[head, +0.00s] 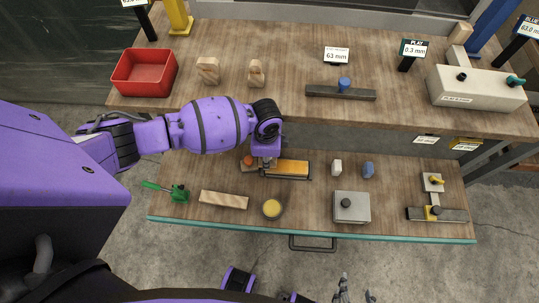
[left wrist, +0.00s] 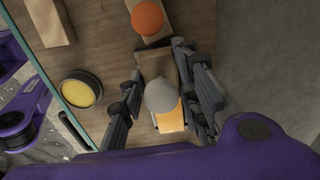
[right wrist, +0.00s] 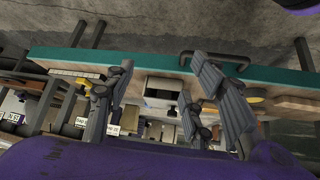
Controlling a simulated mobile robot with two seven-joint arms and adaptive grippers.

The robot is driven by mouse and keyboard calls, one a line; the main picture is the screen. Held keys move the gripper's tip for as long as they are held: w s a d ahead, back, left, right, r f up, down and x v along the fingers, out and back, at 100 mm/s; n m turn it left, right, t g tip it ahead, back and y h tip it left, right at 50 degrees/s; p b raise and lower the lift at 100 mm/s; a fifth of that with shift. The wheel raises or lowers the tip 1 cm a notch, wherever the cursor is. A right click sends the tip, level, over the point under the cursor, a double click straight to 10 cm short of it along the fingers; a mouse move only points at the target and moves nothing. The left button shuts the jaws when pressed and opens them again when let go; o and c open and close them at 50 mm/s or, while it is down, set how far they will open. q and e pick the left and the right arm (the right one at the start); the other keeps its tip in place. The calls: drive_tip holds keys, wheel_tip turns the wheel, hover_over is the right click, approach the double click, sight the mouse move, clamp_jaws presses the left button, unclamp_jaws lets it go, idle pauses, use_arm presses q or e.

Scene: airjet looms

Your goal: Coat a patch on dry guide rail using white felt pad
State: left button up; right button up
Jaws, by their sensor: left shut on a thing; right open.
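My left gripper (head: 266,160) is over the lower shelf, beside an orange-yellow bar in a dark frame (head: 290,168). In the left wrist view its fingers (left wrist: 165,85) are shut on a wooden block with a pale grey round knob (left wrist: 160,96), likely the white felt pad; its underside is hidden. Part of the orange-yellow bar (left wrist: 171,120) shows behind it. A similar block with an orange knob (left wrist: 147,18) lies nearby. A dark bar with a blue knob (head: 341,92) lies on the upper bench; I cannot tell which bar is the dry guide rail. My right gripper (head: 347,291) is open and empty before the shelf.
A round tin of yellow paste (head: 272,208), a wooden strip (head: 223,200), a green-handled tool (head: 178,193) and a grey box (head: 351,207) stand on the lower shelf. Small white (head: 337,167) and blue (head: 368,170) pieces lie right of the bar. The upper bench holds a red bin (head: 145,73).

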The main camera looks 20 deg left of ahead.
use_arm(q)
drive_tip(key=shift+a+r+p, duration=0.2)
drive_tip(key=shift+r+p, duration=0.15)
drive_tip(key=shift+r, duration=0.1)
drive_tip(key=shift+r+p, duration=0.1)
drive_tip(key=shift+p, duration=0.25)
drive_tip(key=shift+d+r+p, duration=0.2)
drive_tip(key=shift+r+p, duration=0.75)
drive_tip(key=shift+r, duration=0.2)
wheel_tip(320, 180, up, 3)
drive_tip(key=shift+a+r+p, duration=0.1)
drive_tip(key=shift+r+p, duration=0.05)
drive_tip(key=shift+p, duration=1.1)
drive_tip(key=shift+s, duration=0.1)
use_arm(e)
drive_tip(key=shift+w+d+r, duration=0.1)
drive_tip(key=shift+w+r, duration=0.05)
drive_tip(key=shift+r, duration=0.8)
drive_tip(key=shift+w+d+r, duration=0.1)
drive_tip(key=shift+r, duration=0.85)
drive_tip(key=shift+w+d+r, duration=0.1)
drive_tip(key=shift+w+r, duration=0.05)
drive_tip(key=shift+r, duration=0.8)
